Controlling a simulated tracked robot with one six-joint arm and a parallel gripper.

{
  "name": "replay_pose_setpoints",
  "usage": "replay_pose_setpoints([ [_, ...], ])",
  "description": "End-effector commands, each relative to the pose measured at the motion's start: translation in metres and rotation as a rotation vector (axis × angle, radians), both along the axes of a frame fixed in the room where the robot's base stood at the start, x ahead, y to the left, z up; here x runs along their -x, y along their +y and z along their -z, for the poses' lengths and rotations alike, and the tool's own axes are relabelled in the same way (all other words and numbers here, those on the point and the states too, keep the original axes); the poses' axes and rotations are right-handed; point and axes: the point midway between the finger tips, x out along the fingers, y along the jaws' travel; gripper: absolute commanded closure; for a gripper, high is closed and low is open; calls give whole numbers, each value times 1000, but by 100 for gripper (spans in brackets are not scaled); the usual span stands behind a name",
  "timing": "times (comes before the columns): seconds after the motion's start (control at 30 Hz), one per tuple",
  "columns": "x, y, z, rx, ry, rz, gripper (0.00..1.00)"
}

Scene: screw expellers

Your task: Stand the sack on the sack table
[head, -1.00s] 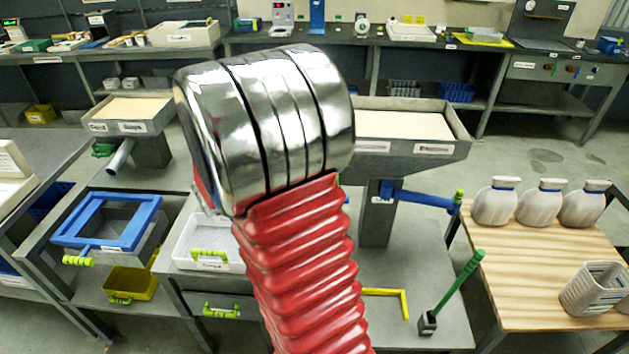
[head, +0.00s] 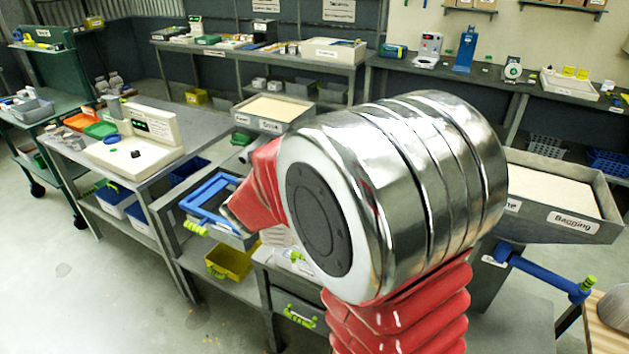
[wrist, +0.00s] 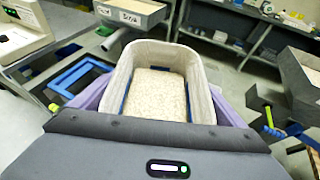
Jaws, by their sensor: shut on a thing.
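In the wrist view my gripper (wrist: 160,112) is shut on an open-topped pale sack (wrist: 121,75) with blue stripes inside. The purple fingers clasp it from both sides. The sack appears upright and holds pale grainy material up to below its rim. Its base is hidden. In the head view my arm hides both gripper and sack. A corner of the wooden sack table (head: 592,340) shows at the lower right edge, with part of a whitish sack (head: 613,309) on it.
A bench with a white scale (head: 140,150) stands at the left. A blue frame (head: 208,200) sits on a grey box. A hopper labelled Bagging (head: 560,190) with a blue lever (head: 540,270) stands at the right, beside the sack table. Floor is clear at lower left.

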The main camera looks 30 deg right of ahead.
Motion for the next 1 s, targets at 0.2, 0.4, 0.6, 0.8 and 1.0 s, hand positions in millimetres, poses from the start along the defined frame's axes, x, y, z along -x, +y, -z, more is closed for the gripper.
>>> replay_pose_setpoints([
  [0.2, -17, 63, -14, 1, -8, -169, 69],
  [0.4, -23, 109, -22, 2, -6, -294, 69],
  [0.6, -25, 131, -25, 4, -3, -353, 69],
  [0.8, -25, 134, -26, 5, -3, -361, 69],
  [1.0, -25, 133, -26, 4, -3, -360, 69],
])
